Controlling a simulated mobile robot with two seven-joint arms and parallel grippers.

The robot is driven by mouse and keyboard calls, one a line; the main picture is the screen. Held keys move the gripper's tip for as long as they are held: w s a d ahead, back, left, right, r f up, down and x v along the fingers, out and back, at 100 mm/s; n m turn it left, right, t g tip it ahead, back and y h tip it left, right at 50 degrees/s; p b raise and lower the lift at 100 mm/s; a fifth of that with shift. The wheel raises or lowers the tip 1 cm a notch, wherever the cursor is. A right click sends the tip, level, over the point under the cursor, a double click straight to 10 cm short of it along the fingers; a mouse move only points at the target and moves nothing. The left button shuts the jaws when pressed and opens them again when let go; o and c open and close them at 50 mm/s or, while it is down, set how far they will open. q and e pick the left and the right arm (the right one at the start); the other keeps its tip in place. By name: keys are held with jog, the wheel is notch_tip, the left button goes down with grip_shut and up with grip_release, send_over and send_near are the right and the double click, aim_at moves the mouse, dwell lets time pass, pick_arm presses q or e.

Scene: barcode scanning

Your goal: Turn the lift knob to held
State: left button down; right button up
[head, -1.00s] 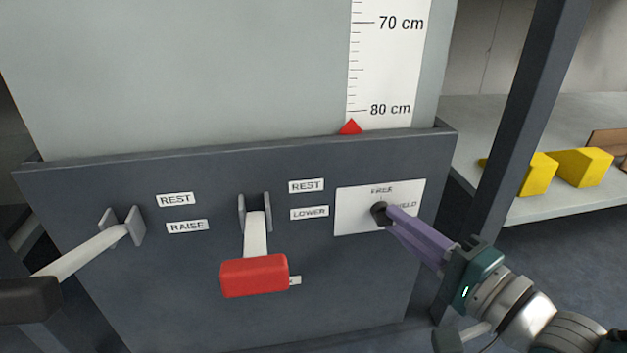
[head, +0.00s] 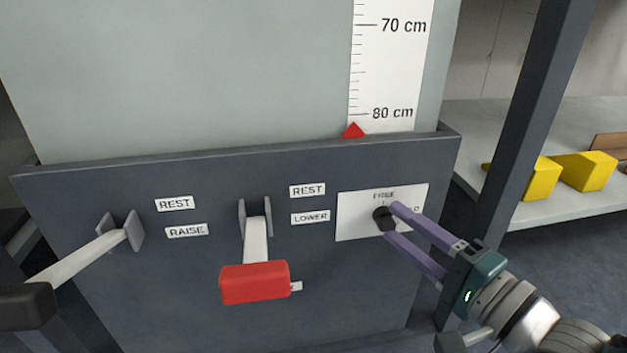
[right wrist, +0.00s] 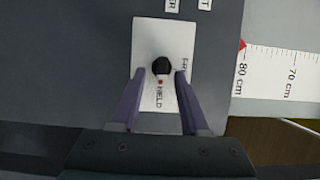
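The lift knob (head: 383,217) is a small dark round knob on a white plate (head: 352,216) marked FREE and HELD, on the right of the dark panel. In the right wrist view the knob (right wrist: 162,66) has a red mark beside it, on the side of the HELD label (right wrist: 160,98). My right gripper (head: 392,222) has two purple fingers, spread apart with their tips near the knob. In the right wrist view the fingertips (right wrist: 159,72) lie on either side of the knob, with gaps visible. In the head view a finger partly covers HELD. My left gripper is not in view.
A red-handled lever (head: 254,282) beside REST and LOWER labels juts out left of the plate. A black-handled lever (head: 28,304) is at far left. A red pointer (head: 353,131) sits just below the 80 cm mark. Yellow blocks (head: 585,171) lie on a shelf behind a post (head: 520,125).

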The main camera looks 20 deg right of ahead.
jog(key=shift+r, duration=0.1)
jog(key=shift+s, duration=0.35)
jog(key=s+d+p, duration=0.1)
jog(key=s+p, duration=0.2)
jog(key=s, duration=0.6)
jog(key=shift+d, duration=0.3)
